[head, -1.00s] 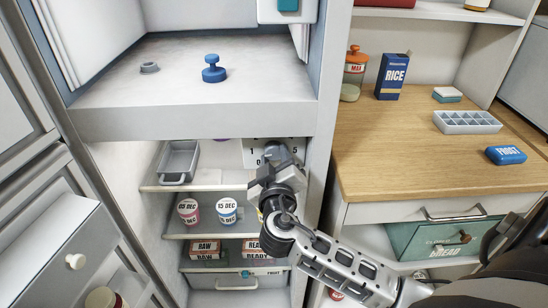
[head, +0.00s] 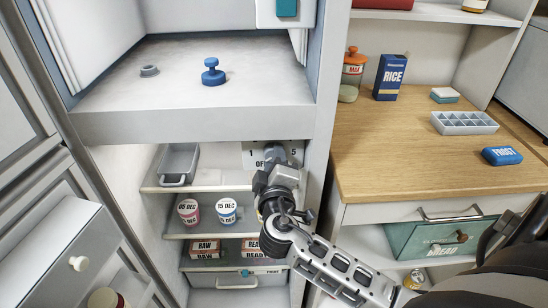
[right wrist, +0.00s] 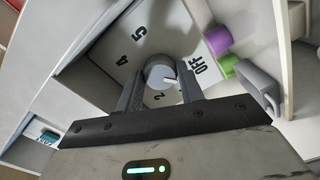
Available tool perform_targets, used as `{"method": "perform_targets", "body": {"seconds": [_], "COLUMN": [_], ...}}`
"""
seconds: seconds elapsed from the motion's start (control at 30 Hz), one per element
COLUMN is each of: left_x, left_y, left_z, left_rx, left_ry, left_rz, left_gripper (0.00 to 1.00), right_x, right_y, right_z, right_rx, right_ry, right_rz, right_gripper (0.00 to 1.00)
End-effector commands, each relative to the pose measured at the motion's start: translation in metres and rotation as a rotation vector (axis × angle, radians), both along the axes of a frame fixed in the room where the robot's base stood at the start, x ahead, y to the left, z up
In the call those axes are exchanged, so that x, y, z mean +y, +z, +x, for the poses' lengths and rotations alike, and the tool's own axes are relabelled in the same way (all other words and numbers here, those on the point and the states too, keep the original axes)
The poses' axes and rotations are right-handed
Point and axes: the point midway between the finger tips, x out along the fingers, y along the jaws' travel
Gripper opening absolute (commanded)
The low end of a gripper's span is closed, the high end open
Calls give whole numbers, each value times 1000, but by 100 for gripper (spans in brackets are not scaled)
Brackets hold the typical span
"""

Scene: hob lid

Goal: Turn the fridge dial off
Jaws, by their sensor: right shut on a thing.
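The fridge dial (right wrist: 158,74) is a round grey knob on a white plate (right wrist: 120,75) marked OFF, 2, 4 and 5. My right gripper (right wrist: 161,86) is shut on it, one finger on each side. The knob's white pointer mark faces right in the right wrist view, between the OFF label and the 2. The right finger hides part of the scale there. In the head view my right gripper (head: 273,160) reaches into the upper fridge compartment and covers most of the dial. My left gripper is not in view.
A grey tray (head: 180,160) stands left of the dial on the fridge shelf. Purple (right wrist: 218,40) and green (right wrist: 229,66) items are near the dial. The fridge side wall is close on the right.

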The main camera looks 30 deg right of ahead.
Motion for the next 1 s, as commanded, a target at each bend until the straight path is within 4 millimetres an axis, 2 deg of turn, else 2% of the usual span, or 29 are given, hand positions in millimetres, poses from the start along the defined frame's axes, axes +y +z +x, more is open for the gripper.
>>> {"method": "perform_targets", "body": {"seconds": [0.4, 1.0], "left_x": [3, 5], "left_y": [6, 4], "left_z": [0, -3], "left_rx": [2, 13], "left_ry": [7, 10], "left_rz": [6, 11], "left_gripper": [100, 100], "right_x": [0, 1], "right_y": [3, 2], "right_z": [1, 1], "right_rx": [150, 203], "right_ry": [2, 3], "right_rz": [-253, -339], "right_gripper": [15, 15]}}
